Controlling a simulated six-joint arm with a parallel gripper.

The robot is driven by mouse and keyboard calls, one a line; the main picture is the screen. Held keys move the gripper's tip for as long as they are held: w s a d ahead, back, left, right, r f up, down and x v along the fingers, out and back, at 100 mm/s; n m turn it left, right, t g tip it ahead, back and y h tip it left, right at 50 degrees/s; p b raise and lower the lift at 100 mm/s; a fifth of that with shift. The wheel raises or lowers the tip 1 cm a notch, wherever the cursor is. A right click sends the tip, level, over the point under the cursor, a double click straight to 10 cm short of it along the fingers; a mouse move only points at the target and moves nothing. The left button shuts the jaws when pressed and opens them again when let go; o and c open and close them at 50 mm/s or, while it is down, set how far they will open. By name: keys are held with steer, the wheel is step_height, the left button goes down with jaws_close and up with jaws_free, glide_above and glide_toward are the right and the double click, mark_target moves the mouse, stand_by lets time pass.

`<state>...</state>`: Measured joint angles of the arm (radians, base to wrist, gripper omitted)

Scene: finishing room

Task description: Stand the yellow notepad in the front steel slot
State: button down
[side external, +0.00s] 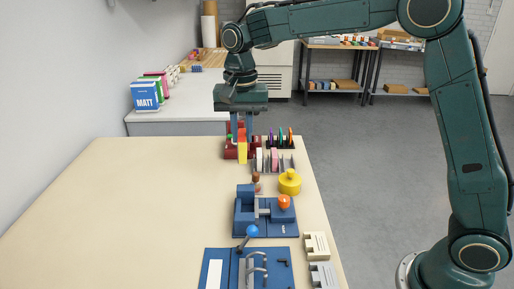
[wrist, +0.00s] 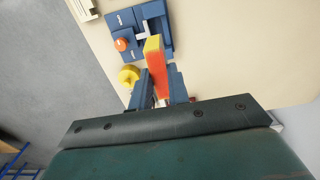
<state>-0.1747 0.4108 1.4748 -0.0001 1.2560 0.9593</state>
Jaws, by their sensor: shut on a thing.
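The yellow notepad (side external: 242,150) has an orange-red side and hangs upright below my gripper (side external: 241,134). My gripper is shut on it. In the wrist view the notepad (wrist: 155,62) sticks out between the two blue fingers (wrist: 159,84). A grey steel rack (side external: 288,169) with upright dividers stands just right of the notepad, holding white and pink pieces. The notepad appears beside the rack, not in a slot; its exact height above the table is hard to tell. In the wrist view the rack is mostly hidden behind the fingers and palm.
A dark red holder (side external: 229,152) is close behind the notepad. A black rack with coloured discs (side external: 280,140) stands behind the steel rack. A yellow round knobbed piece (side external: 289,184) and a blue vise (side external: 245,213) are nearer the camera. The table's left side (side external: 120,200) is clear.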

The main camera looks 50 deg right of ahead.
stand_by(0.6)
steer(key=w+d+f, duration=0.2)
steer(key=d+f, duration=0.2)
steer(key=d, duration=0.5)
steer(key=w+d+f, duration=0.2)
steer(key=d+f, duration=0.2)
steer(key=d, duration=0.5)
steer(key=w+d+f, duration=0.2)
steer(key=d+f, duration=0.3)
steer(key=d, duration=0.4)
steer(key=shift+w+d, duration=0.2)
steer(key=shift+w, duration=0.05)
steer(key=shift+f, duration=0.2)
steer(key=shift+f, duration=2.7)
steer(key=shift+f, duration=0.65)
steer(key=c, duration=1.6)
jaws_free()
